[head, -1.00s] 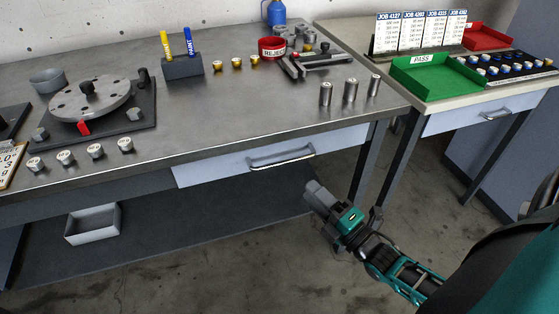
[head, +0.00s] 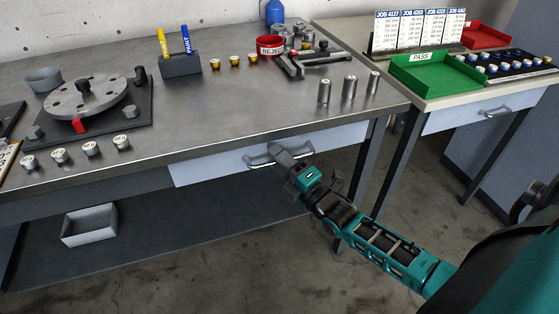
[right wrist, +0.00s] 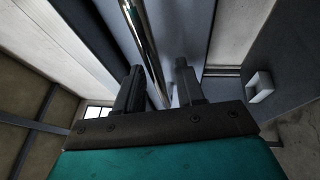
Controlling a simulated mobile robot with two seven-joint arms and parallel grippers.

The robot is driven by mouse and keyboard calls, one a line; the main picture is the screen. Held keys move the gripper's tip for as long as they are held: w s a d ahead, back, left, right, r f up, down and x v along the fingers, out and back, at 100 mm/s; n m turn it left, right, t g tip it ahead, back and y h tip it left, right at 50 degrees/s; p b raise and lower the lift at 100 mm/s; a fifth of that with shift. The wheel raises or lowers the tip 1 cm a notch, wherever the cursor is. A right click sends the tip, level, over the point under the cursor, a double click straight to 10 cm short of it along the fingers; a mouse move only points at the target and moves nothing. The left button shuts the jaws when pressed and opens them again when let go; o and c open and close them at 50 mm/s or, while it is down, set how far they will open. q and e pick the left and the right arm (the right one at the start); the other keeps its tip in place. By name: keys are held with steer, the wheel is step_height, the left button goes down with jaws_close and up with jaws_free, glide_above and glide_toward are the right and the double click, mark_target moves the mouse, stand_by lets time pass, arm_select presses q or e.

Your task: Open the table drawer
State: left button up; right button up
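The drawer (head: 215,167) is a pale blue-grey front under the main table's front edge, and it looks shut. Its metal bar handle (head: 262,160) is partly hidden behind my right gripper (head: 283,155), which has its fingers at the handle. In the right wrist view, the shiny handle bar (right wrist: 140,40) runs between the two dark fingers of my right gripper (right wrist: 158,88). The fingers stand apart, with gaps beside the bar. My left gripper is not in view.
The main table (head: 210,115) holds a rotor disc (head: 88,97), several small weights and three metal cylinders near its front right. A lower shelf carries a grey bin (head: 90,226). A side table with a green tray (head: 437,73) and its own drawer (head: 470,116) stands right.

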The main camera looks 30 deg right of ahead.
jaws_close()
arm_select(q)
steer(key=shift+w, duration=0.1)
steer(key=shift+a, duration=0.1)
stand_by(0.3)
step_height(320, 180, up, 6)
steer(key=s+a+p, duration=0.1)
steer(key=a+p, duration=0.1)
steer(key=p, duration=0.7)
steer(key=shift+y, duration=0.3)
arm_select(e)
steer(key=s+a, duration=0.3)
steer(key=s, duration=1)
steer(key=s+a, duration=0.3)
steer(key=s, duration=0.9)
steer(key=shift+s, duration=0.4)
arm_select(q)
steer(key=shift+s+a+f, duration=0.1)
arm_select(e)
steer(key=shift+a, duration=0.1)
